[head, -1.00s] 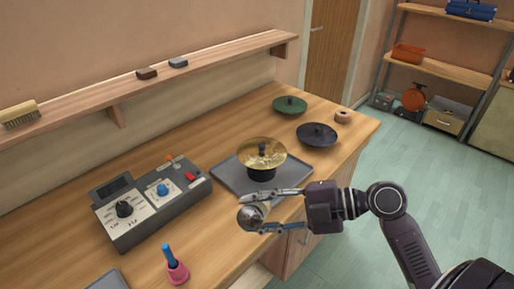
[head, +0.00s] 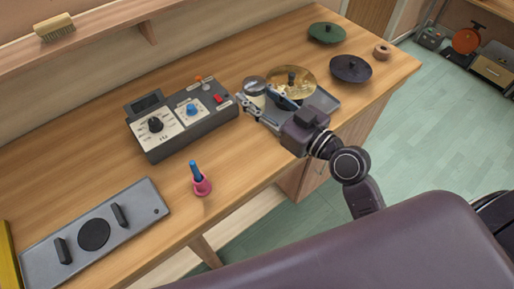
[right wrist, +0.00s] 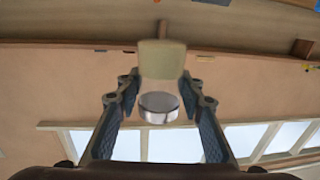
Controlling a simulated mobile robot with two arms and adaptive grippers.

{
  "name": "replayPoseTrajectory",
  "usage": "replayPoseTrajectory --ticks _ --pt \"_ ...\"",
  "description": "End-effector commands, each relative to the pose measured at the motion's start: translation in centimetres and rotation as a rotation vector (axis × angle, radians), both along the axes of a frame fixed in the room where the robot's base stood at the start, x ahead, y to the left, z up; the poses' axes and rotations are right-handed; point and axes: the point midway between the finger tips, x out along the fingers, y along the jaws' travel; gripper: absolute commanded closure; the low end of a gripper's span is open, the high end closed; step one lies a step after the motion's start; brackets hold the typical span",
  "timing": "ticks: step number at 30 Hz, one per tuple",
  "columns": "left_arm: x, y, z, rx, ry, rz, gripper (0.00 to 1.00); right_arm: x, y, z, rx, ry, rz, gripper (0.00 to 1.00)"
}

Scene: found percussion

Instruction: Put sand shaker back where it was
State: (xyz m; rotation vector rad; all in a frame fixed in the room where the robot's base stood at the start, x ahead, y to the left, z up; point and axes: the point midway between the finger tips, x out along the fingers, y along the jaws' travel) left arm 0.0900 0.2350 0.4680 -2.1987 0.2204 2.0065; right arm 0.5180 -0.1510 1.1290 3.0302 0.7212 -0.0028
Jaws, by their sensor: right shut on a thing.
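My right gripper (head: 257,98) is shut on the sand shaker (head: 254,84), whose round grey end shows between the fingertips. The shaker is in front of the left part of the brass cymbal (head: 303,80), near the right end of the grey control box (head: 212,112). In the right wrist view the shaker (right wrist: 162,58) has a pale cream body and a shiny silver end, between the two fingers. Whether it touches anything below cannot be told. My left gripper is not in view.
The cymbal stands on a grey tray (head: 325,98). A green disc (head: 327,33), a dark disc (head: 350,68) and a small wooden ring (head: 382,51) sit beyond. Bare bench lies between.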

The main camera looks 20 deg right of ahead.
Motion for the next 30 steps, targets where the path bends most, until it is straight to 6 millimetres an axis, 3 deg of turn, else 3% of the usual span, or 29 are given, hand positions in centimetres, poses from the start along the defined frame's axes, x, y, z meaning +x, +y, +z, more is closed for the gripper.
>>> replayPoseTrajectory --ticks 5,12,18,30 --pt "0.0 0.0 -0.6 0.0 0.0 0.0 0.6 0.1 0.1 -2.4 0.031 0.007 -0.01 0.95" --pt "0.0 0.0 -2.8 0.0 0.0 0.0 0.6 0.1 0.0 -9.1 0.031 0.007 -0.013 0.95" --pt "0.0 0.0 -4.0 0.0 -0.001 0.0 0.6 0.1 0.1 -13.4 0.032 0.008 -0.012 0.95" --pt "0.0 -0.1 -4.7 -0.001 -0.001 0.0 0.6 0.1 0.1 -17.7 0.03 0.006 -0.011 0.95"
